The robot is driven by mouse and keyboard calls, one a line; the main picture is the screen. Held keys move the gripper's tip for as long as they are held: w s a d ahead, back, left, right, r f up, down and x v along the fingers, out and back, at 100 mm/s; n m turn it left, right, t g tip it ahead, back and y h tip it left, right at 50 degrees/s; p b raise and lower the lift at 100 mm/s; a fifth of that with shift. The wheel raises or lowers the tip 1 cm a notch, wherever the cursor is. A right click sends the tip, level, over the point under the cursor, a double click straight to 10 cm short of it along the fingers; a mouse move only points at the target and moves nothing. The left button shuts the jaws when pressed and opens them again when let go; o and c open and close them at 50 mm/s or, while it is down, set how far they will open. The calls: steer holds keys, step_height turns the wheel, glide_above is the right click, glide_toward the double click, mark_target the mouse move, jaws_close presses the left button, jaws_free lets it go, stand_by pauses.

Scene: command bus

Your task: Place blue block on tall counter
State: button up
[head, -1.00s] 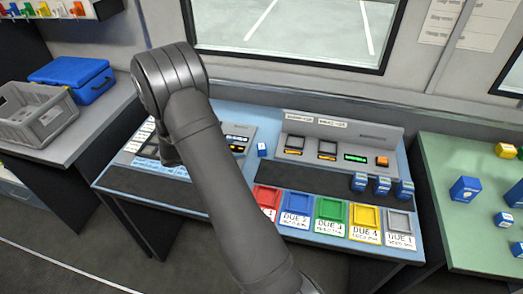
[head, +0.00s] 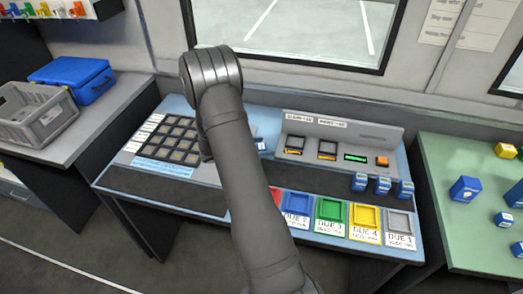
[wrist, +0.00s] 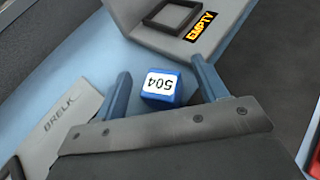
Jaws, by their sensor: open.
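A small blue block (wrist: 163,95) with a white label reading 504 sits on the blue console desk. In the head view the gripper is hidden behind my arm. A grey counter (head: 108,112) stands at the left and a green-topped table (head: 437,160) at the right; I cannot tell for certain which is the tall one.
A grey crate (head: 36,125) and a blue case (head: 92,90) stand on the grey counter. Other blue blocks (head: 383,185) line the console ledge, and more lie on the green table. A sloped panel (head: 370,133) rises right of the block.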

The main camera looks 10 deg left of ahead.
steer(key=shift+c, duration=0.5)
steer(key=c, duration=1)
steer(key=shift+c, duration=0.2)
steer(key=shift+r, duration=0.45)
step_height(320, 180, up, 4)
steer(key=shift+d+f, duration=0.15)
steer(key=s+d+r, duration=0.2)
steer(key=d+r, duration=0.4)
steer(key=d, duration=0.5)
steer(key=shift+s+r, duration=0.2)
steer(key=shift+s, duration=0.2)
